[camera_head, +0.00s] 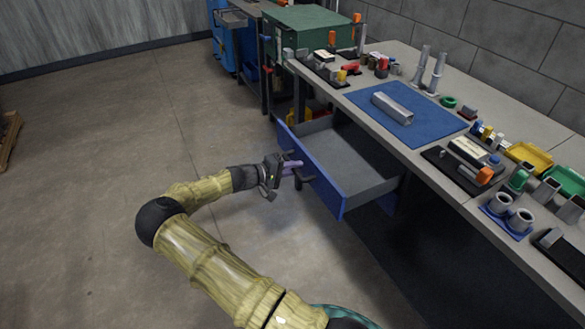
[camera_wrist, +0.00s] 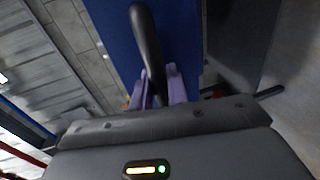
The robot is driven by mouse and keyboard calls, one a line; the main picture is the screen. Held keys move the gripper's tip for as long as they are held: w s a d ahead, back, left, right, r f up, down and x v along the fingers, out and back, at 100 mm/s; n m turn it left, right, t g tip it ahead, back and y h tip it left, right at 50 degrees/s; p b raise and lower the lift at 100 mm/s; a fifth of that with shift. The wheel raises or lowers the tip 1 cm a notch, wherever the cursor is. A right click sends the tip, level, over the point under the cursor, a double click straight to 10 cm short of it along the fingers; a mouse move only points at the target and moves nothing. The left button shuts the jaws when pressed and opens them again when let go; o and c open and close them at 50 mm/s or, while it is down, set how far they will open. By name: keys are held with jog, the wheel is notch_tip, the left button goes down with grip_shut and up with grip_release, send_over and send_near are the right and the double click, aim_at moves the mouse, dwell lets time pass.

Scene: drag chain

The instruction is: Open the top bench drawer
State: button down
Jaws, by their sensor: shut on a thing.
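The top bench drawer (camera_head: 318,180) has a blue front and a grey inside. It stands pulled out from under the bench, and its inside looks empty. My gripper (camera_head: 296,168) is at the middle of the drawer's front. In the wrist view, the purple fingertips (camera_wrist: 163,88) are shut on the dark curved drawer handle (camera_wrist: 148,45). The blue drawer front (camera_wrist: 185,35) fills the upper middle of that view. The handle is partly hidden by the fingers in the head view.
The bench top (camera_head: 440,130) carries a blue mat (camera_head: 365,103) with a grey channel piece (camera_head: 392,108), and several small parts and trays. A green cabinet (camera_head: 300,32) stands beyond the bench. The floor (camera_head: 110,130) left of the drawer is clear.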

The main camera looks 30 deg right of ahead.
jog(key=shift+s+f, duration=0.15)
jog(key=c, duration=1.4)
grip_release()
jog(key=shift+a, duration=0.1)
jog(key=v, duration=1.7)
jog(key=shift+b, duration=0.35)
